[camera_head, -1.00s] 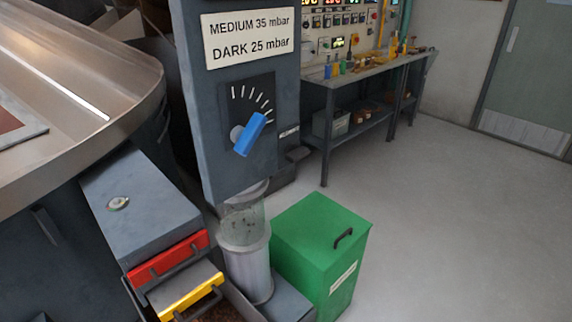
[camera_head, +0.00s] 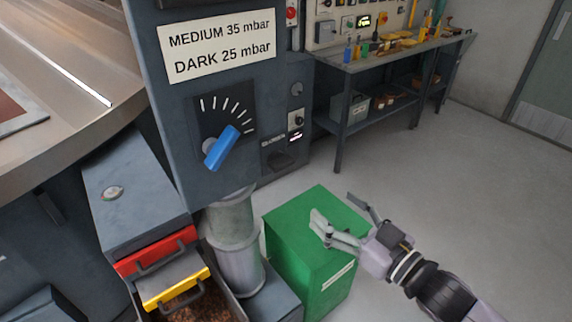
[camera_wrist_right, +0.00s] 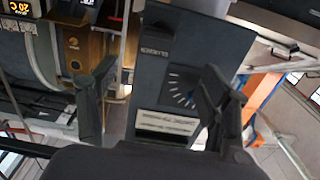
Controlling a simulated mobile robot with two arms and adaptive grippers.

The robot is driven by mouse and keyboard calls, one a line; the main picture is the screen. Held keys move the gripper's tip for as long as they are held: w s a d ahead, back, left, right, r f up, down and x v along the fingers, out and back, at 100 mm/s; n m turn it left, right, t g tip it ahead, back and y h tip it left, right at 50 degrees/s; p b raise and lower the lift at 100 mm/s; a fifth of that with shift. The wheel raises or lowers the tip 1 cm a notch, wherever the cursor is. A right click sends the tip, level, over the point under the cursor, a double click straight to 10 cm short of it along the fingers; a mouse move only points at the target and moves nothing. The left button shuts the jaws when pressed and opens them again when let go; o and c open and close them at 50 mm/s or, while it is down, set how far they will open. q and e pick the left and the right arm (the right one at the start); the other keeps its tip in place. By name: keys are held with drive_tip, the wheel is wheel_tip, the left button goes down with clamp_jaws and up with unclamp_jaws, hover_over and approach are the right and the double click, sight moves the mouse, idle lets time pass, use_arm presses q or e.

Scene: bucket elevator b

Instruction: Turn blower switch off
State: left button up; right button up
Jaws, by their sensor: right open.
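The blower panel is on the side of the grey column (camera_head: 160,100), with a small dark rotary switch (camera_head: 296,121) on a light plate. The switch's exact position is too small to tell. My right gripper (camera_head: 333,206) is open and empty, in front of the green bin, below and right of the switch and apart from it. In the right wrist view, the open fingers frame the column (camera_wrist_right: 150,75), which appears upside down. My left gripper is not in view.
A blue-handled dial (camera_head: 222,148) is on the column's front under a pressure sign (camera_head: 218,50). The green bin (camera_head: 300,235) stands below. Red (camera_head: 160,250) and yellow (camera_head: 175,285) drawer handles are at lower left. A workbench (camera_head: 400,55) is behind; open floor lies right.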

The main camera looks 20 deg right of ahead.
sight(285, 167)
drive_tip(key=p+x, duration=0.4)
drive_tip(key=x, duration=1.2)
drive_tip(key=shift+d, duration=0.1)
drive_tip(key=shift+w+f, duration=0.1)
drive_tip(key=shift+w, duration=0.15)
drive_tip(key=shift+c, duration=0.2)
drive_tip(key=c, duration=1.1)
